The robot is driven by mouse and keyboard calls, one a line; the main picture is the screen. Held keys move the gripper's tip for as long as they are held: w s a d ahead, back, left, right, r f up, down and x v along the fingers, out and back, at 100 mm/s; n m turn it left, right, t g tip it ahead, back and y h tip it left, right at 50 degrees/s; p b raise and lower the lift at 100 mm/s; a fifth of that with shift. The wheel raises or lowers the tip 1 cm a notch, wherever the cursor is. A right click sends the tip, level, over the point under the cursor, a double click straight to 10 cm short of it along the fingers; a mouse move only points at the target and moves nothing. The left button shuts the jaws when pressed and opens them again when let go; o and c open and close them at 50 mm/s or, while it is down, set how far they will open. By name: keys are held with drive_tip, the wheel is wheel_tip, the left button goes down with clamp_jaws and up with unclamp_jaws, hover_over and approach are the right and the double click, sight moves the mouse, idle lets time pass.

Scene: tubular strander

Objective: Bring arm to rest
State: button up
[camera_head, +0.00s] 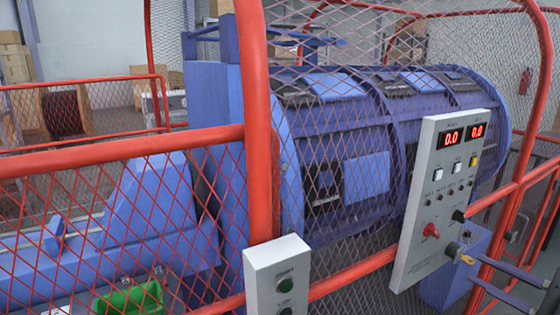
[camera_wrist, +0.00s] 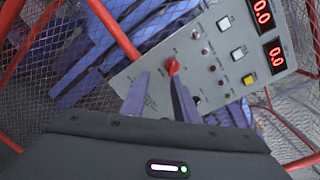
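My gripper (camera_head: 475,269) shows at the lower right of the head view as two grey-purple fingers held apart, beside the lower part of the control panel (camera_head: 413,262). In the wrist view my gripper (camera_wrist: 160,80) is open, with nothing seen between the fingers. The panel (camera_wrist: 150,90) lies tilted in that view. Its red knob (camera_wrist: 172,66) appears just beyond the right fingertip; I cannot tell the exact gap. The red knob (camera_head: 431,230) also shows in the head view, left of the fingers. Most of my arm is out of view.
Red guard rails (camera_head: 258,120) with wire mesh stand in front of the blue strander drum (camera_head: 367,178). A grey box with a green button (camera_head: 285,285) is mounted on the rail. The panel's two displays (camera_head: 452,137) read 0.0. A yellow-ended part (camera_head: 467,259) projects near my fingers.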

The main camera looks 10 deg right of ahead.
drive_tip(key=a+f+n+g, duration=0.2)
drive_tip(key=a+n+g, duration=0.15)
drive_tip(key=a, duration=0.55)
drive_tip(key=w+a+f+n+g, duration=0.1)
drive_tip(key=a+f+n+g, duration=0.2)
drive_tip(key=a, duration=0.5)
drive_tip(key=a+f+n+g, duration=0.1)
drive_tip(key=a+n+g, duration=0.25)
drive_tip(key=a, duration=0.55)
drive_tip(key=s+a+n+h, duration=0.5)
drive_tip(key=a+n+h, duration=0.1)
drive_tip(key=n, duration=0.6)
drive_tip(key=shift+s+a+f+h, duration=0.2)
drive_tip(key=shift+s+a+h, duration=0.2)
drive_tip(key=shift+a, duration=0.3)
